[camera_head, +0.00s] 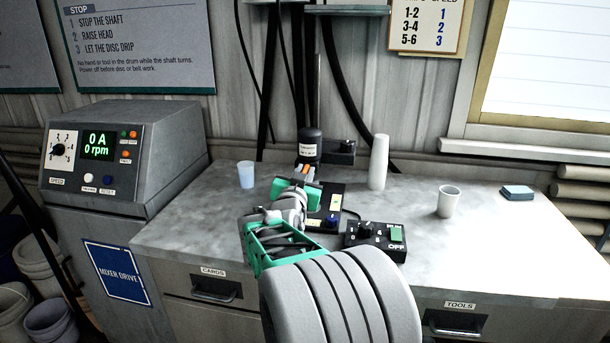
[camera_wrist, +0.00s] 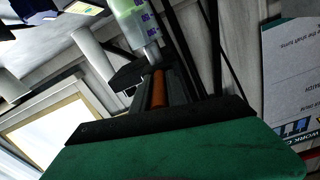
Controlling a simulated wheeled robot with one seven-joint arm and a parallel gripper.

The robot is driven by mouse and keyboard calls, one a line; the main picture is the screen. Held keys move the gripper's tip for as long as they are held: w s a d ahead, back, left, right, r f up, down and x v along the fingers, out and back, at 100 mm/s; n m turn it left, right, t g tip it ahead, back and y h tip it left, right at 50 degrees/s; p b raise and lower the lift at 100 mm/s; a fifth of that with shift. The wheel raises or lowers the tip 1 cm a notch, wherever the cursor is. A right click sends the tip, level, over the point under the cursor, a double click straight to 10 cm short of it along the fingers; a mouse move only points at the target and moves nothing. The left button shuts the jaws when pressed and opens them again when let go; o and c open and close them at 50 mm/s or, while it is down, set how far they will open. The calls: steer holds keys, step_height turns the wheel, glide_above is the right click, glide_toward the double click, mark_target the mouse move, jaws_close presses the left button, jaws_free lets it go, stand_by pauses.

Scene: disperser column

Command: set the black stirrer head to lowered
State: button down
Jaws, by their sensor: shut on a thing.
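The black stirrer head (camera_head: 310,142) is an upright dark cylinder with a white label, on a thin upright column (camera_head: 317,85) at the back of the bench. My gripper (camera_head: 308,172), green with a grey wrist, reaches in from the front. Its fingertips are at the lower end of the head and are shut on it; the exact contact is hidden. In the wrist view the green gripper body (camera_wrist: 175,155) fills the bottom, with dark and orange finger parts beyond it. A black clamp-like block (camera_head: 342,148) sits right of the head.
A control box (camera_head: 375,240) with a knob and a green switch marked OFF stands in front. A clear blue cup (camera_head: 246,175) is left; a white roll (camera_head: 378,162), a white cup (camera_head: 448,201) and blue pads (camera_head: 517,192) are right. The drive cabinet (camera_head: 110,150) reads 0 rpm.

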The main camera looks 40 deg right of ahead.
steer(key=c, duration=1.3)
jaws_free()
steer(key=shift+r, duration=0.1)
steer(key=shift+a, duration=0.1)
steer(key=b+v, duration=0.1)
steer(key=v, duration=0.6)
steer(key=shift+s+a, duration=0.15)
steer(key=shift+a, duration=0.15)
